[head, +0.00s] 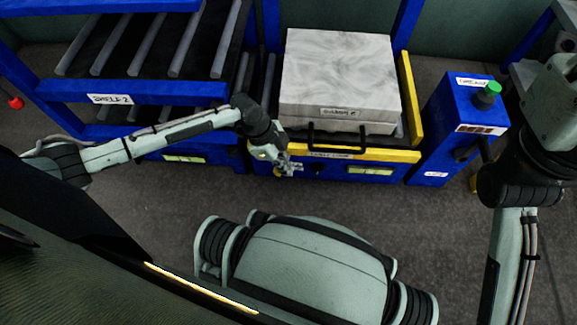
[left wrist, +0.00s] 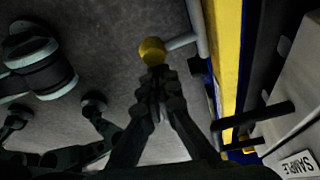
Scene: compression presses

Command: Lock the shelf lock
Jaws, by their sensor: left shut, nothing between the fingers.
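The shelf lock seems to be a yellow ball knob (left wrist: 152,50) on a short grey rod (left wrist: 182,41), seen beside the yellow shelf edge in the left wrist view. In the head view it is small and partly hidden by my left gripper (head: 285,168), at the left end of the shelf front. My left gripper (left wrist: 158,82) is shut and empty. Its tips overlap the knob's near side in the left wrist view; I cannot tell whether they touch. The yellow-edged shelf (head: 370,155) carries a grey marbled sample box (head: 338,75).
A black bar handle (head: 350,135) sticks out from the shelf front. A roller shelf (head: 140,92) is on the left. The grey floor in front is clear.

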